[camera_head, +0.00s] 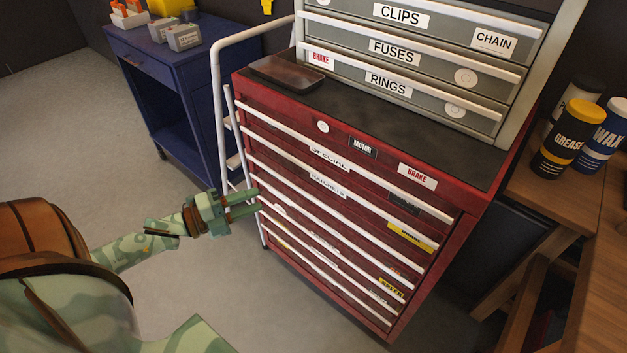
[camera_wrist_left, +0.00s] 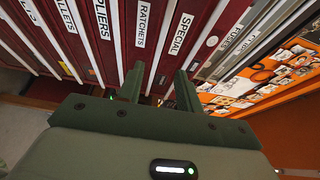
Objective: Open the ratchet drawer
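The red tool chest (camera_head: 440,265) has a stack of shut drawers with long white handles. The ratchet drawer (camera_head: 345,197) is the second one down, below the special drawer, and looks shut. Its "RATCHETS" label (camera_wrist_left: 142,24) shows upright-running in the left wrist view. My left gripper (camera_head: 258,200) is at the chest's left front edge, its two green fingers apart and pointing at the drawer fronts. In the left wrist view the open fingers (camera_wrist_left: 160,76) lie either side of a white handle (camera_wrist_left: 163,50) between the ratchet and special labels. Contact cannot be told. My right gripper is not in view.
A grey drawer cabinet (camera_head: 400,70) and a dark flat box (camera_head: 287,72) sit on the chest. A white tubular frame (camera_head: 222,110) stands at its left, near a blue cart (camera_head: 170,75). A wooden bench (camera_head: 570,200) with cans is at right. Floor in front is clear.

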